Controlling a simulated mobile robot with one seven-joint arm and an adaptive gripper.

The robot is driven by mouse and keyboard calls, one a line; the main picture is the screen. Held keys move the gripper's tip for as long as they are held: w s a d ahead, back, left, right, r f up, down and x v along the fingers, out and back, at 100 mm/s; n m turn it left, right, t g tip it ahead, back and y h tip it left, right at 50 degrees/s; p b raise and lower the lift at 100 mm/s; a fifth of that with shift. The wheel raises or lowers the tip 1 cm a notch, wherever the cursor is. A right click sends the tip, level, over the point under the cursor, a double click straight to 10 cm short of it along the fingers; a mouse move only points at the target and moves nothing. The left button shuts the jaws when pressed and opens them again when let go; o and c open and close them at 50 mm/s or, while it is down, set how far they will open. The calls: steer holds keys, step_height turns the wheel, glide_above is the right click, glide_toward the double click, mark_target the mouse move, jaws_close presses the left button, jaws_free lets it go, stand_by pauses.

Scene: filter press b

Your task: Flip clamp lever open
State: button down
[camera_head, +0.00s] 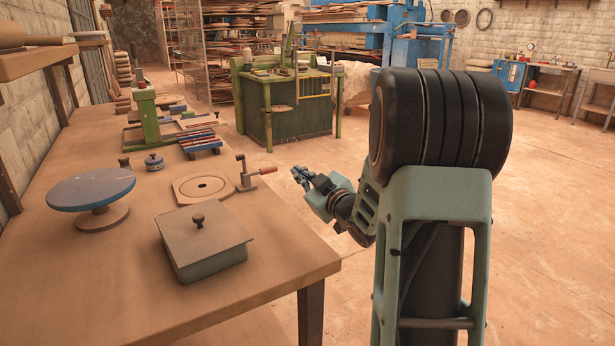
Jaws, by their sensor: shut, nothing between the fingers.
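A small upright metal piece with a red-tipped handle (268,171) stands on the wooden table near its right edge; it looks like the clamp lever. Its handle points right and lies about level.
On the table (120,290) are a lidded grey box (203,243), a blue-topped round stand (91,188), a small round jar (154,162), a red-and-blue slatted stack (200,142) and a green press (147,120). A green workbench (285,105) stands behind. The floor right of the table is clear.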

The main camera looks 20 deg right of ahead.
steer(key=s, duration=0.4)
steer(key=shift+d+r, duration=0.1)
steer(key=shift+d, duration=0.15)
steer(key=shift+w, duration=0.1)
